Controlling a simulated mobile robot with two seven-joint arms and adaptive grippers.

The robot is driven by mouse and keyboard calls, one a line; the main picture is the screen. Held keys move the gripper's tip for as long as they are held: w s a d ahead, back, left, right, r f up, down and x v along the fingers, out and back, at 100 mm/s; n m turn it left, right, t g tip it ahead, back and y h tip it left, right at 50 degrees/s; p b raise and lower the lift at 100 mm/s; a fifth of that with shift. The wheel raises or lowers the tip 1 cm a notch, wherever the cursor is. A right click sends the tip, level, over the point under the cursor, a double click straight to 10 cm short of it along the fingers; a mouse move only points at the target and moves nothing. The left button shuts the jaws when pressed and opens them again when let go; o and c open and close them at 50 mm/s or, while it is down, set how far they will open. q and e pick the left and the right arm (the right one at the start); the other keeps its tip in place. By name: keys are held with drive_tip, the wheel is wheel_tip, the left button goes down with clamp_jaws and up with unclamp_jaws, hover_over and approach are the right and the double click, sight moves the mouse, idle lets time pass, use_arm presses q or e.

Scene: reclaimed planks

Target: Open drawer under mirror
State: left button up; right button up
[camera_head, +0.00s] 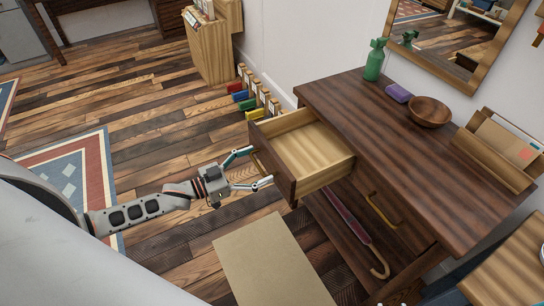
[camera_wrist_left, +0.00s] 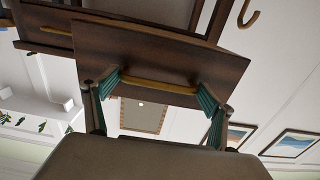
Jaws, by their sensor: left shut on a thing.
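The drawer (camera_head: 308,152) with a pale inside stands pulled out of the dark wooden console table (camera_head: 400,135), and it looks empty. The mirror (camera_head: 455,38) hangs on the wall above this table. My left gripper (camera_head: 261,167) is at the drawer's front, shut on its brass handle. The left wrist view shows the handle (camera_wrist_left: 160,86) between the green-padded fingers (camera_wrist_left: 157,93) against the dark drawer front (camera_wrist_left: 165,55). A second drawer's brass handle (camera_head: 383,209) shows to the right; that drawer looks closed.
A green spray bottle (camera_head: 374,62), a purple block (camera_head: 398,93), a wooden bowl (camera_head: 429,111) and a letter holder (camera_head: 497,150) stand on the table. An umbrella (camera_head: 355,230) lies below. A tan panel (camera_head: 272,262) is in front.

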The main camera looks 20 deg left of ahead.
use_arm(q)
drive_tip(key=shift+s+a, duration=0.25)
drive_tip(key=shift+s, duration=0.1)
use_arm(e)
drive_tip(key=shift+s+a+f, duration=0.1)
drive_tip(key=shift+s+f, duration=0.2)
drive_tip(key=shift+s, duration=0.05)
use_arm(q)
drive_tip(key=o, duration=1.6)
drive_tip(key=v, duration=1.2)
drive_tip(key=shift+a, duration=0.1)
use_arm(e)
drive_tip(key=shift+w+r, duration=0.25)
use_arm(q)
drive_tip(key=shift+s, duration=0.1)
